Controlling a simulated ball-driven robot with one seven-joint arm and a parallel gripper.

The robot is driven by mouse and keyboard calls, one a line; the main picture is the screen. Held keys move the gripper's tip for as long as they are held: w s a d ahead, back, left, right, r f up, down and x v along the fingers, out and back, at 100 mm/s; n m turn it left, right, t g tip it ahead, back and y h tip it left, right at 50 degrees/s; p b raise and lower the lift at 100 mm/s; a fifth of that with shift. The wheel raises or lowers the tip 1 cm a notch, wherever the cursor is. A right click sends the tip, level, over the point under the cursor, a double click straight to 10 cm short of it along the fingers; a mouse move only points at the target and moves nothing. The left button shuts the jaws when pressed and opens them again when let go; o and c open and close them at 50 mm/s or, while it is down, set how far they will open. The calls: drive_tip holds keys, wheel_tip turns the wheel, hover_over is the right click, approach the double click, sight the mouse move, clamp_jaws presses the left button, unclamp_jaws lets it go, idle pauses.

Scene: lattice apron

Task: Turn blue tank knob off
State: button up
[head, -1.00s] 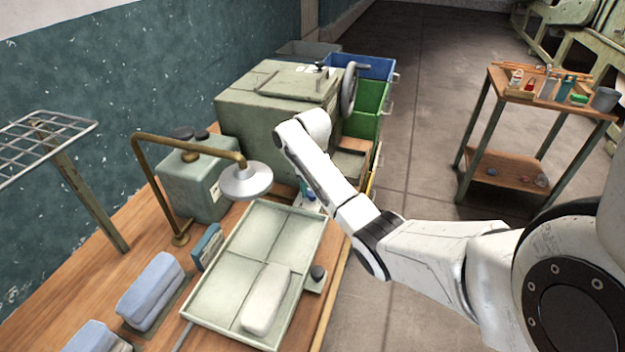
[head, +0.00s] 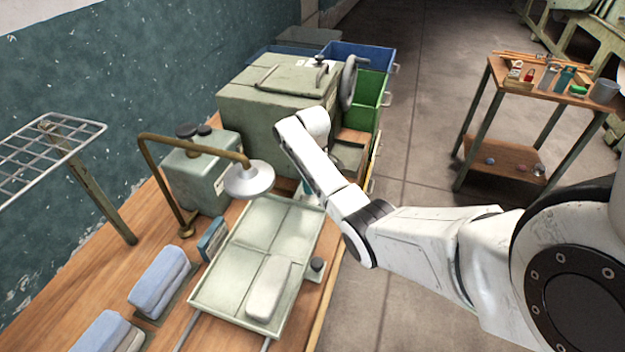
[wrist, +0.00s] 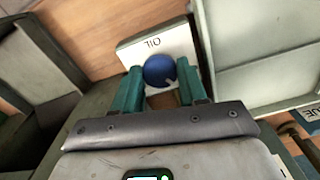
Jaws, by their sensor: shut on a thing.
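In the wrist view, my gripper (wrist: 160,80) has its teal fingers closed on a round blue knob-like piece (wrist: 159,69) with a small white mark. The piece is beside a white card reading OIL (wrist: 160,44), upside down here. In the head view, my arm hides most of the gripper at the tray's far end. A green-grey tank (head: 196,176) with dark round knobs (head: 194,130) on top stands on the bench, left of and apart from my gripper. A label ending in "UE" (wrist: 312,114) shows at the wrist view's right edge. I cannot tell the knobs' settings.
A pale tray (head: 235,270) holds a whitish block (head: 270,287). A brass pipe with a white lamp-like head (head: 249,180) arches beside the tank. A large green machine (head: 270,110) stands behind my gripper. Folded blue cloths (head: 158,278) lie at front left.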

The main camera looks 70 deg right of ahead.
drive_tip(key=shift+w+r+n, duration=0.1)
drive_tip(key=shift+n, duration=0.9)
drive_tip(key=o, duration=1.1)
drive_tip(key=shift+c, duration=0.2)
wheel_tip(320, 180, up, 11)
drive_tip(key=shift+b, duration=0.45)
drive_tip(key=shift+f, duration=0.2)
